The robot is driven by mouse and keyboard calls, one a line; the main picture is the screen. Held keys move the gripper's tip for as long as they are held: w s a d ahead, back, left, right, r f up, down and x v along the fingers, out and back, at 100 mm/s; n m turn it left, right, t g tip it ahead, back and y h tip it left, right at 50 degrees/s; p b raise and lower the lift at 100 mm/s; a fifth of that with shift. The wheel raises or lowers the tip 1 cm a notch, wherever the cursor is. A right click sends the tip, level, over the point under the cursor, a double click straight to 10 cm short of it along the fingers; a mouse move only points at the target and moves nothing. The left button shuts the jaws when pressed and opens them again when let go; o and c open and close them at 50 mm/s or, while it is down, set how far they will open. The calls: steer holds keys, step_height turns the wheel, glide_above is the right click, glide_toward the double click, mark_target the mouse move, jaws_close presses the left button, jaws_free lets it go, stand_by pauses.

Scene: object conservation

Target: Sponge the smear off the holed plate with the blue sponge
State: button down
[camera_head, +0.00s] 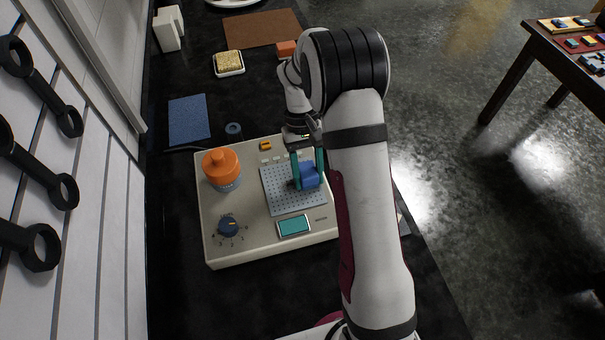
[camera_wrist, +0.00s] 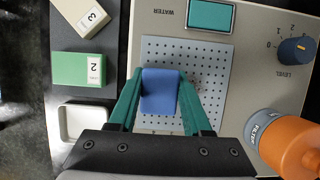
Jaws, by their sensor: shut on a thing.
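The holed plate (camera_head: 280,199) is a light grey perforated square set into a cream appliance (camera_head: 228,255). It also shows in the wrist view (camera_wrist: 215,62). My gripper (camera_head: 306,172) has teal fingers and is shut on the blue sponge (camera_wrist: 160,92), over the plate. The sponge also shows in the head view (camera_head: 309,178). I cannot tell whether the sponge touches the plate. A dark smear (camera_head: 291,184) shows just left of the sponge on the plate; part of it may be hidden under the sponge and fingers.
On the appliance are an orange-capped bottle (camera_head: 221,168), a dark blue knob (camera_head: 229,226) and a teal screen (camera_head: 294,226).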

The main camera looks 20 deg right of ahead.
mark_target(276, 197)
steer(key=shift+a, duration=3.9)
step_height(276, 197, up, 8)
steer(key=shift+r, duration=0.1)
